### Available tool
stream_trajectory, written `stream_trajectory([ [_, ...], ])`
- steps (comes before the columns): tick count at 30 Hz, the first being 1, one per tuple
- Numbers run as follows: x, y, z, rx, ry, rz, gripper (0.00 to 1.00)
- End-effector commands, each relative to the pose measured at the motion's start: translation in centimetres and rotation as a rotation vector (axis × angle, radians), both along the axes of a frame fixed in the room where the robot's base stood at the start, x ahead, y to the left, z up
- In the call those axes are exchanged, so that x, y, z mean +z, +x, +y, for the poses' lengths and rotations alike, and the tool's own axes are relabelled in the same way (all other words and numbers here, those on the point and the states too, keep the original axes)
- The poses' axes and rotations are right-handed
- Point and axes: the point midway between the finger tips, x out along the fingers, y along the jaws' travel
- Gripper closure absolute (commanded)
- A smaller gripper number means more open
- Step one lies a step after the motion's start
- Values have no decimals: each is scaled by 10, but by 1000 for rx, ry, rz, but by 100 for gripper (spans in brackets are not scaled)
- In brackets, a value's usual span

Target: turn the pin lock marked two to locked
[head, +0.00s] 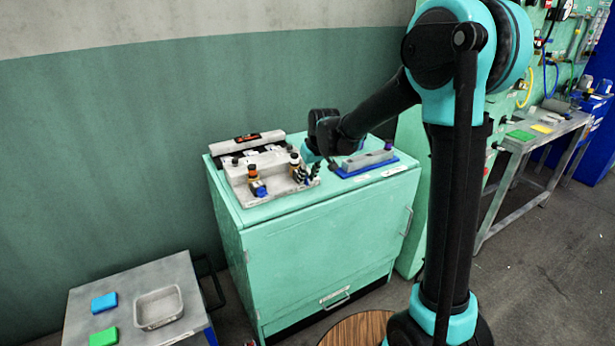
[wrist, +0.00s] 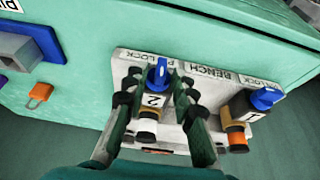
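The pin lock marked two shows in the wrist view as a blue knob (wrist: 159,72) above a white plate with a black 2 (wrist: 153,100). My gripper (wrist: 157,90) is open, with one dark finger on each side of this lock. I cannot tell whether the fingers touch it. The pin lock marked one (wrist: 262,98) has the same blue knob and an orange-brown barrel, to the right in the wrist view. In the head view my gripper (head: 310,176) is at the right end of the grey fixture (head: 272,196), partly hiding lock two.
The fixture stands on a green cabinet (head: 320,240). A blue-based block (head: 373,172) lies to its right. An orange padlock (wrist: 39,95) shows on the left in the wrist view. A low table (head: 130,285) with a grey tray (head: 158,325) stands at lower left.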

Motion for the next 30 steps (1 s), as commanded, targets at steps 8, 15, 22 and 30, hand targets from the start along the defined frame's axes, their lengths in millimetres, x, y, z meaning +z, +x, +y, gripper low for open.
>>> stream_trajectory([
  [8,0,0,0,-1,1,1,100],
  [15,0,1,-2,-3,39,26,100],
  [22,0,4,-6,-5,154,104,100],
  [30,-3,9,-12,-4,360,241,100],
])
